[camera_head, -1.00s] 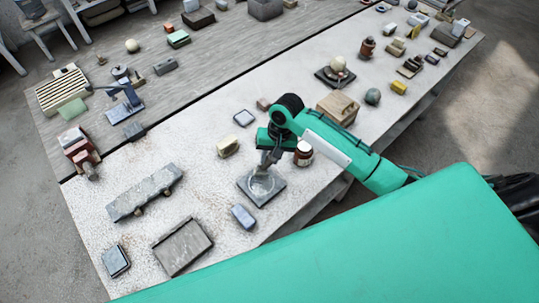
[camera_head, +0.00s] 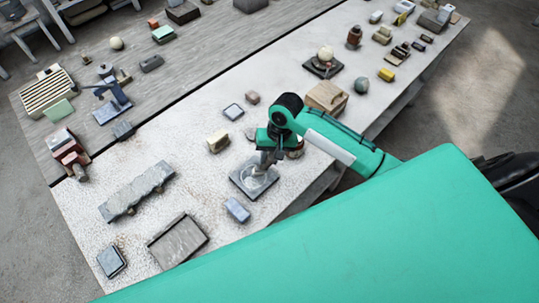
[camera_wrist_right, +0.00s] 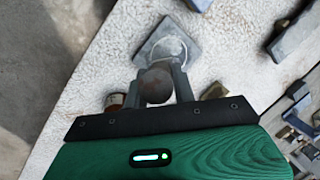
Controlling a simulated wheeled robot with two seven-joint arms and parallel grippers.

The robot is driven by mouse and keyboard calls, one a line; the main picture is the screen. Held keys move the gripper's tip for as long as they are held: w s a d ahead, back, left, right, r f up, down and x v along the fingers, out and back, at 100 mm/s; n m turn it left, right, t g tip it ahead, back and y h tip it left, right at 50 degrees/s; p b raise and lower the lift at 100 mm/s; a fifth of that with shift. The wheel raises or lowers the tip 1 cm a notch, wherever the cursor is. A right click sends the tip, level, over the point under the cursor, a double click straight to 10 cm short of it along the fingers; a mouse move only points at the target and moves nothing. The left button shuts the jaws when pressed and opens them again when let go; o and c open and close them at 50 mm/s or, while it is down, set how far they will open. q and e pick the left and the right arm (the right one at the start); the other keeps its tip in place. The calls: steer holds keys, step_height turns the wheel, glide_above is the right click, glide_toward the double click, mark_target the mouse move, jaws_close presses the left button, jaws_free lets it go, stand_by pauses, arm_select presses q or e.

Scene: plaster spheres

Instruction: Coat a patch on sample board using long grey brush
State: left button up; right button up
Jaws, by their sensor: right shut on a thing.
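My right gripper (camera_head: 266,162) points down over a square grey plate (camera_head: 239,180) with a pale round dish or ring on it. In the right wrist view its fingers (camera_wrist_right: 160,88) are shut on a rounded brownish-grey thing (camera_wrist_right: 155,86), seen end-on; I cannot tell whether this is the long grey brush. The square plate (camera_wrist_right: 150,47) shows just beyond it, and I cannot tell whether they touch. A long grey slab (camera_head: 137,191), perhaps the sample board, lies to the left on the pale table. My left gripper is not in view.
A jar (camera_head: 297,152) stands close beside the right gripper, partly hidden. A blue-grey block (camera_head: 237,210), a cream block (camera_head: 218,141) and a shallow grey tray (camera_head: 178,242) lie around the plate. A wooden box (camera_head: 326,97) stands behind. Bare tabletop lies between slab and plate.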

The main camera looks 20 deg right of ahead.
steer(key=w, duration=0.1)
steer(key=w+a, duration=0.1)
steer(key=w, duration=0.2)
steer(key=shift+w+a, duration=0.1)
steer(key=shift+a, duration=0.2)
stand_by(0.3)
steer(key=shift+d, duration=0.1)
steer(key=shift+s+d+r, duration=0.2)
steer(key=shift+s+r, duration=0.2)
steer(key=shift+s, duration=0.2)
steer(key=shift+s+d+r, duration=0.15)
steer(key=shift+s+r, duration=0.2)
steer(key=shift+s, duration=0.2)
steer(key=shift+f, duration=0.15)
steer(key=shift+f, duration=0.35)
steer(key=shift+f, duration=0.25)
steer(key=shift+s+d, duration=0.2)
steer(key=shift+s, duration=0.3)
steer(key=shift+s+d, duration=0.2)
steer(key=shift+s, duration=0.3)
